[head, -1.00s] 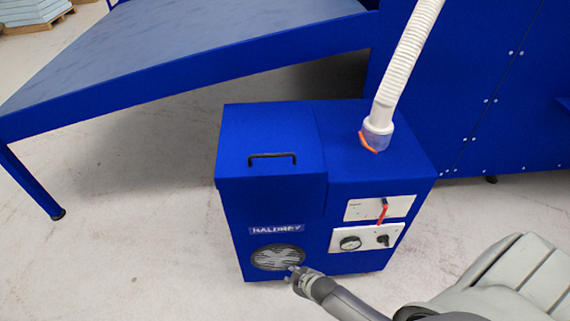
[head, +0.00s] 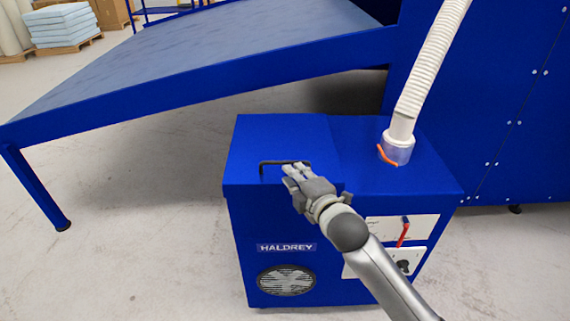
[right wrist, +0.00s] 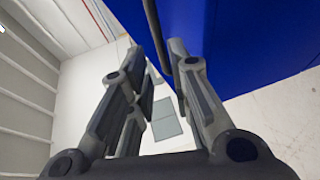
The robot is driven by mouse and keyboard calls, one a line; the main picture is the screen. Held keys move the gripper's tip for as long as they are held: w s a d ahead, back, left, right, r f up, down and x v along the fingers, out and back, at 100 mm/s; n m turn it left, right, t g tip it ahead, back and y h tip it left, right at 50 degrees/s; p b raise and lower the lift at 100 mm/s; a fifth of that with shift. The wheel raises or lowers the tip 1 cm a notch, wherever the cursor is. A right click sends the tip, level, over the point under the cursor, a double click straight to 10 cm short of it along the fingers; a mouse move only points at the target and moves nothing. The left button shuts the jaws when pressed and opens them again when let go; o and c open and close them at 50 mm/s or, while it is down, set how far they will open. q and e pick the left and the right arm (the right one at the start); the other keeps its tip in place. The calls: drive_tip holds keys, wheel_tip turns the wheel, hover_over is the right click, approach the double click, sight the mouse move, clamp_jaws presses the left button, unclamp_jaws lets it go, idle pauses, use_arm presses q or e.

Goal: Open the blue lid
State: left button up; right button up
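The blue lid (head: 280,136) lies closed on the left part of the blue box-shaped unit labelled HALDREY. Its black bar handle (head: 264,168) is on the lid near the front edge, partly hidden by my right gripper (head: 291,174). In the right wrist view, my right gripper (right wrist: 155,75) has its two fingers apart. The dark handle bar (right wrist: 155,30) shows in the gap, closer to the right finger; I cannot tell whether it touches. The lid's blue surface (right wrist: 250,40) fills the upper right there. My left gripper is not in view.
A white corrugated hose (head: 425,75) rises from the unit's top, right of the lid. A panel with a red lever (head: 404,232) is on the front, partly behind my arm. A blue sloped table (head: 200,60) stands behind. Open floor (head: 130,240) lies to the left.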

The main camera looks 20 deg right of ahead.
sight(283, 163)
drive_tip(key=x, duration=0.8)
drive_tip(key=shift+f, duration=0.1)
drive_tip(key=shift+c, duration=0.2)
clamp_jaws()
